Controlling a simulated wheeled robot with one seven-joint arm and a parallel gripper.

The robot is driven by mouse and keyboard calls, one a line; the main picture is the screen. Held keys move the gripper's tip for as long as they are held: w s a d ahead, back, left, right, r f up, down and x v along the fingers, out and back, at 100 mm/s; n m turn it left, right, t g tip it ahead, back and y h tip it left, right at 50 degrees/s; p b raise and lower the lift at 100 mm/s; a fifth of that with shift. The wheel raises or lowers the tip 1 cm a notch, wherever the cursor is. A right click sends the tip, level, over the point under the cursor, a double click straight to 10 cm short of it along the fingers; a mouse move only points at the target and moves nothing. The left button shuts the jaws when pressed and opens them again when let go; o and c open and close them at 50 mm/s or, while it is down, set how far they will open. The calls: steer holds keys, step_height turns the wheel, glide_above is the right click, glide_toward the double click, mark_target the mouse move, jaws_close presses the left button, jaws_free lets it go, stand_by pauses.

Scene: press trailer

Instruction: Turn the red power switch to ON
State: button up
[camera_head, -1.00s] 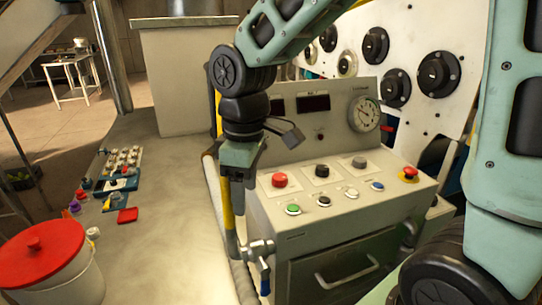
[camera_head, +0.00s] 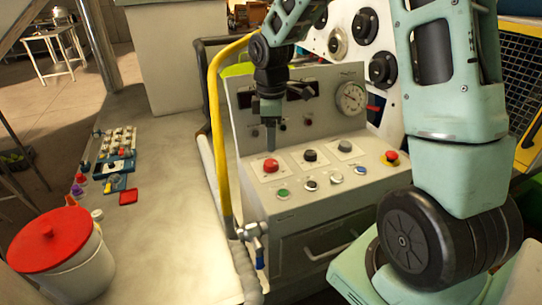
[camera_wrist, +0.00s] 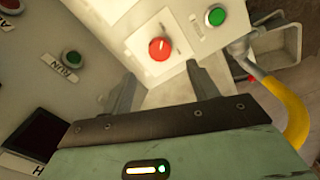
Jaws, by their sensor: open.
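The red power switch (camera_head: 271,166) is a round red knob on a pale square plate, at the back left of the grey console's sloping top (camera_head: 318,200). In the wrist view the red switch (camera_wrist: 160,48) shows just beyond my fingertips, with a small pale mark on it. My gripper (camera_head: 270,150) points down just above and behind the switch in the head view. In the wrist view my gripper (camera_wrist: 163,78) has its two fingers apart with nothing between them. The fingers seem clear of the knob; the exact gap is hard to judge.
A black knob (camera_head: 310,155) and a green button (camera_head: 283,193) sit near the switch. A red emergency-stop button (camera_head: 391,157) is at the right. A yellow pipe (camera_head: 219,135) rises along the console's left side. A gauge (camera_head: 351,98) stands behind.

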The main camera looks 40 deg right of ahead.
mark_target(271, 162)
step_height(271, 162, down, 8)
steer(key=shift+f+p, duration=0.1)
steer(key=shift+p, duration=0.45)
steer(key=c, duration=1)
